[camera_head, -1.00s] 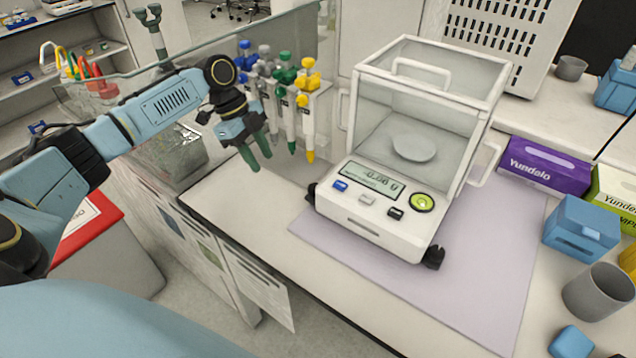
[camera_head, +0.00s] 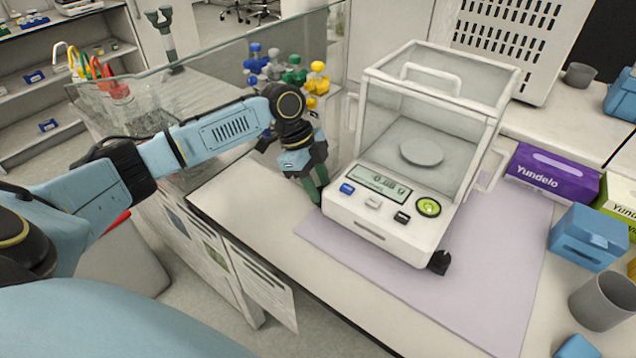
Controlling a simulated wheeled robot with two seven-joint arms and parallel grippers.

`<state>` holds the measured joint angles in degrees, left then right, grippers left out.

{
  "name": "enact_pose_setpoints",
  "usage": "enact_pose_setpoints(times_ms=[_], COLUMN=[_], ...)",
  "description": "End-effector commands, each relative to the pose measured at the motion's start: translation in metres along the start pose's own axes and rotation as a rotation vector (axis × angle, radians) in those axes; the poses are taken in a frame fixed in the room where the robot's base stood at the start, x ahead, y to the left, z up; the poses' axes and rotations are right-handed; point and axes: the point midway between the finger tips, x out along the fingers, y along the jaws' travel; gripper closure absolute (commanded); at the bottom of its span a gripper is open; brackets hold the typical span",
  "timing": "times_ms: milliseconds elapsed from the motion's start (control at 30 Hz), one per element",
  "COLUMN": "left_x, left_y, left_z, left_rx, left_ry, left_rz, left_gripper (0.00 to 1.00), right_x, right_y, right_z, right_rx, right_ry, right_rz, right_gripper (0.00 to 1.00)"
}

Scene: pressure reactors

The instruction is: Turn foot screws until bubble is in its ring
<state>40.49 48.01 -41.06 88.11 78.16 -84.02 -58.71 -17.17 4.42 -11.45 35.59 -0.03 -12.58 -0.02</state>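A white balance (camera_head: 378,232) with a clear draft shield (camera_head: 440,110) stands on a lilac mat (camera_head: 470,290). Its front has a grey display, several small buttons and a round green bubble level (camera_head: 428,207). The bubble is too small to place against its ring. The black right front foot screw (camera_head: 439,262) shows under the corner. The left front foot screw is hidden behind my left gripper (camera_head: 313,194). That gripper points down with green fingers at the balance's left front corner. Its fingers overlap in view, so their gap and any contact are unclear. My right gripper is out of view.
A purple box (camera_head: 552,174), a blue box (camera_head: 588,238) and a grey cup (camera_head: 602,300) stand on the right. The mat in front of the balance is clear.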

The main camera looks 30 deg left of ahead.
Motion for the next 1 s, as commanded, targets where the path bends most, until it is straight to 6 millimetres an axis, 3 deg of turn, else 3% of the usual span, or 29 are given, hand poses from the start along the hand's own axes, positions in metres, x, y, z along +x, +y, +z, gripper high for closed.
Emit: enact_pose_setpoints(times_ms=[267, 500, 1000], left_x=[0.002, 0.001, 0.001], left_y=[0.0, 0.0, -0.001], left_z=[0.0, 0.001, 0.001], left_rx=[0.0, 0.0, 0.121], left_ry=[0.0, -0.001, 0.0], left_rz=[0.0, 0.001, 0.052], left_gripper=[0.63, 0.95, 0.95], right_x=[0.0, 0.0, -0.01], right_y=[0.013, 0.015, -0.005], right_z=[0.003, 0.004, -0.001], right_rx=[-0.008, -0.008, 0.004], right_ry=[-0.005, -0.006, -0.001], right_rz=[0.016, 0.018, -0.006], right_gripper=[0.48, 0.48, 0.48])
